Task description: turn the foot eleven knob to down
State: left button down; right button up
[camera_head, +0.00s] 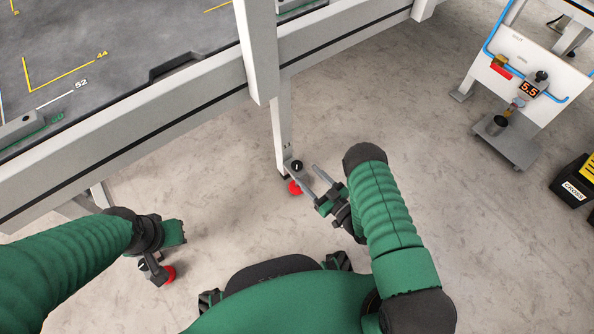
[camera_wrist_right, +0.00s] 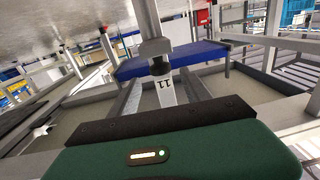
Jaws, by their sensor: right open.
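The foot eleven knob (camera_head: 297,165) is a small black knob with a light mark, on the table leg above a red foot (camera_head: 295,188). In the right wrist view the dark knob (camera_wrist_right: 160,66) sits above a white plate marked 11 (camera_wrist_right: 165,84). My right gripper (camera_head: 307,169) is open, its two fingers reaching toward the knob; they lie on either side of the plate in the wrist view. I cannot tell whether a finger touches the knob. My left gripper (camera_head: 174,232) is at the lower left, and its fingers do not show clearly.
Another red foot (camera_head: 167,274) with a black knob stands just below my left gripper. The grey table frame (camera_head: 190,88) crosses the upper left. A white panel stand (camera_head: 530,75) reading 5.5 and a black-yellow crate (camera_head: 572,186) are at right. Floor between is clear.

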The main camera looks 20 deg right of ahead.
jog(key=b+x, duration=0.2)
jog(key=x, duration=0.3)
jog(key=shift+w+a+f+b, duration=0.15)
jog(key=shift+w+b, duration=0.1)
jog(key=shift+b, duration=0.05)
jog(key=shift+w+a, duration=0.2)
jog(key=shift+w, duration=0.25)
pick_arm(q)
jog(key=x, duration=0.3)
jog(key=shift+s+a+f, duration=0.1)
jog(key=shift+s+f, duration=0.3)
pick_arm(e)
jog(key=shift+r, duration=0.2)
grip_shut()
